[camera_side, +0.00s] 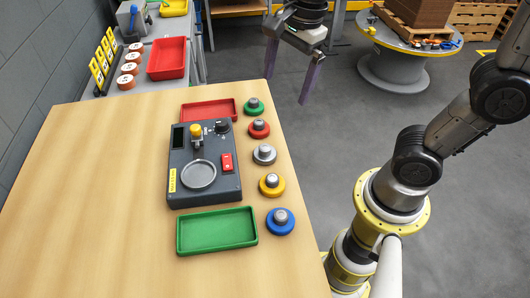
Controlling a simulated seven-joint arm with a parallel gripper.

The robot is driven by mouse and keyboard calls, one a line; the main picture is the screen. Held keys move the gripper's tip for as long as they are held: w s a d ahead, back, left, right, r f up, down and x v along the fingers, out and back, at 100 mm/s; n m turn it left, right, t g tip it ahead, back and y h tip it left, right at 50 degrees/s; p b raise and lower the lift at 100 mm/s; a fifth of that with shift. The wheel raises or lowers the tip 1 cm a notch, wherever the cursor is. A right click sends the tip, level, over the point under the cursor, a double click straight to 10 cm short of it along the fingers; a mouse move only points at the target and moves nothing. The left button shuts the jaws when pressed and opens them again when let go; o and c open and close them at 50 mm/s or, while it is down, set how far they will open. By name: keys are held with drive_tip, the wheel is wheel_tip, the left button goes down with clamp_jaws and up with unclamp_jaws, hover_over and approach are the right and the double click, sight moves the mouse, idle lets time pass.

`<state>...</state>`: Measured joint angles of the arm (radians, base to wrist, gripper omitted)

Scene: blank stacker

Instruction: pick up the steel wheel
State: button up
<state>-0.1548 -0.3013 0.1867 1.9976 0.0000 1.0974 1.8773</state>
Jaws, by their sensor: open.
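The steel wheel (264,154) is a grey disc with a short silver hub on top. It lies flat on the wooden table near the right edge, in the middle of a column of similar wheels. A red wheel (259,128) lies just behind it and a yellow wheel (272,185) just in front. My gripper (291,89) is open and empty, with two long purple-grey fingers pointing down. It appears beyond the table's right edge, up and to the right of the steel wheel in the picture and well apart from it.
A green wheel (254,106) and a blue wheel (280,221) end the column. Left of it stands a dark device (230,190) with a round plate, between a red tray (184,110) and a green tray (217,230). The table's left part (90,200) is clear.

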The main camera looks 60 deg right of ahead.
drive_tip(key=w+a+f+g, duration=0.2)
drive_tip(key=w+a+f, duration=0.1)
drive_tip(key=f, duration=0.1)
hover_over(264, 148)
drive_tip(key=f, duration=0.9)
drive_tip(key=shift+s+a, duration=0.1)
drive_tip(key=shift+s, duration=0.2)
drive_tip(key=shift+w+d+f, duration=0.1)
drive_tip(key=shift+w+f, duration=0.05)
drive_tip(key=shift+f, duration=1.15)
drive_tip(key=shift+w+d+f, duration=0.1)
drive_tip(key=shift+f, duration=1.2)
clamp_jaws()
